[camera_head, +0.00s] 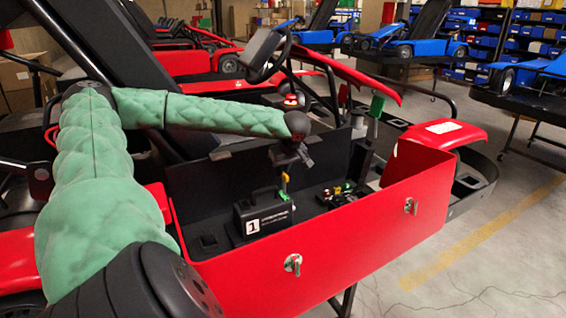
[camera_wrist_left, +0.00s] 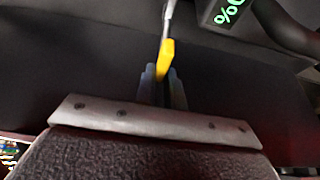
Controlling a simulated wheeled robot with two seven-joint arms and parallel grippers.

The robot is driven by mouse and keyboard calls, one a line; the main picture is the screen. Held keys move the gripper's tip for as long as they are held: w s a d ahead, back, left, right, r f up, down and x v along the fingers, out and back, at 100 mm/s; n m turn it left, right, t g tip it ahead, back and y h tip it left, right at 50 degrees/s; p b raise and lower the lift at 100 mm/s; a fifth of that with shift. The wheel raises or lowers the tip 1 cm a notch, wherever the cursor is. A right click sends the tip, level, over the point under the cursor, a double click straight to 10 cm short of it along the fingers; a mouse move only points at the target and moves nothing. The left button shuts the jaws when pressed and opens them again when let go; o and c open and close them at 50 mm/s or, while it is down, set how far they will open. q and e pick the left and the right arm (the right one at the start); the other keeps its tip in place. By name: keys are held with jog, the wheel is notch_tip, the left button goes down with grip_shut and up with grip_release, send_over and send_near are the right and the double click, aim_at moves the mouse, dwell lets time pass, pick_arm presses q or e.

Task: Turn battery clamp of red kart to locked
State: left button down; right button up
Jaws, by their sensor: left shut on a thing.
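The red kart's side box (camera_head: 330,235) is open at the top. Inside it stands a black battery (camera_head: 262,212) with a label "1" and a handle. The battery clamp (camera_head: 285,178) shows as a small yellow lever above the battery's right end. My left gripper (camera_head: 286,172) reaches down over it from the left. In the left wrist view the yellow lever (camera_wrist_left: 166,58) sits between the tips of my left gripper (camera_wrist_left: 163,78), which is shut on it. A thin metal rod runs up from the lever. The fingers partly hide the lever. My right gripper is not in view.
Right of the battery lies a dark unit (camera_head: 340,193) with small coloured parts. The red front panel carries two metal latches (camera_head: 292,263). A steering wheel (camera_head: 270,55) and tilted seat back stand behind. Blue karts (camera_head: 410,45) on stands are farther off. Floor at right is clear.

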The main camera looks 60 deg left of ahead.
pick_arm(q)
jog(key=c, duration=1.5)
grip_release()
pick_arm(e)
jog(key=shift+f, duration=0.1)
